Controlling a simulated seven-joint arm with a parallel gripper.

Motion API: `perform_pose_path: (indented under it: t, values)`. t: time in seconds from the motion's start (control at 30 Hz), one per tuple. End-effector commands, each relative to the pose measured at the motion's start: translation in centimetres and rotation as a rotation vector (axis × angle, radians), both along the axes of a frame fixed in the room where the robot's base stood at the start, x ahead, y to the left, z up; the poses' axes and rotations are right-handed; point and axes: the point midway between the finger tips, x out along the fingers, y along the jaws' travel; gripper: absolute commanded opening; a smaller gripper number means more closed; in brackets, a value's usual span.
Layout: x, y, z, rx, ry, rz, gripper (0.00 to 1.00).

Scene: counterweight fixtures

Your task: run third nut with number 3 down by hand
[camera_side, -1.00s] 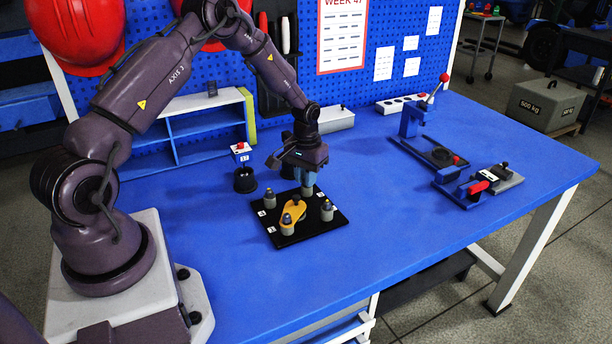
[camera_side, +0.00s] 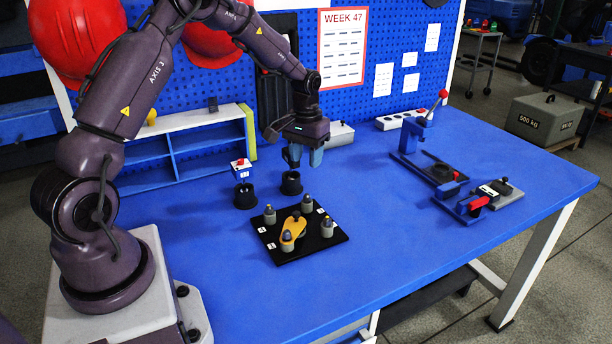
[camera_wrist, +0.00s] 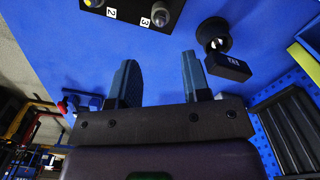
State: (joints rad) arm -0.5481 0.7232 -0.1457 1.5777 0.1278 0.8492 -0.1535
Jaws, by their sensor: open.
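The black plate (camera_side: 318,252) lies on the blue bench and carries several grey posts with dark tops. A yellow plate (camera_side: 293,228) sits in its middle. In the wrist view, one post (camera_wrist: 160,14) stands beside the label 3 (camera_wrist: 144,22), and the label 2 (camera_wrist: 111,13) is to its left. My gripper (camera_side: 302,160) is open, raised above the bench behind the plate, near a black cup (camera_side: 291,183). Its fingers (camera_wrist: 158,62) are apart, with nothing visible between them. Fine detail of the nuts is too small to tell.
A second black cup (camera_side: 245,197) holds a tagged part with a red top; it also shows in the wrist view (camera_wrist: 214,34). A blue shelf (camera_side: 200,150) stands at the back left. A blue lever press (camera_side: 412,140) and a clamp (camera_side: 478,203) stand at right. The bench's front is clear.

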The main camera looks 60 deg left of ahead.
Motion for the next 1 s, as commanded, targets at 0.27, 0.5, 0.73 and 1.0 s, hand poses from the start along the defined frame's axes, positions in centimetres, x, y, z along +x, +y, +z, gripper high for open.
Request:
perform_pose_path:
  t: [0.27,0.5,0.73,1.0]
  values:
    - [0.0,0.0,2.6,0.001,0.0,0.0,0.44]
    - [0.0,0.0,2.7,0.0,0.001,0.0,0.44]
    - [-1.8,-0.9,1.6,-0.027,0.044,-0.025,0.44]
    - [-6.9,-6.3,8.0,0.012,0.014,-0.135,0.44]
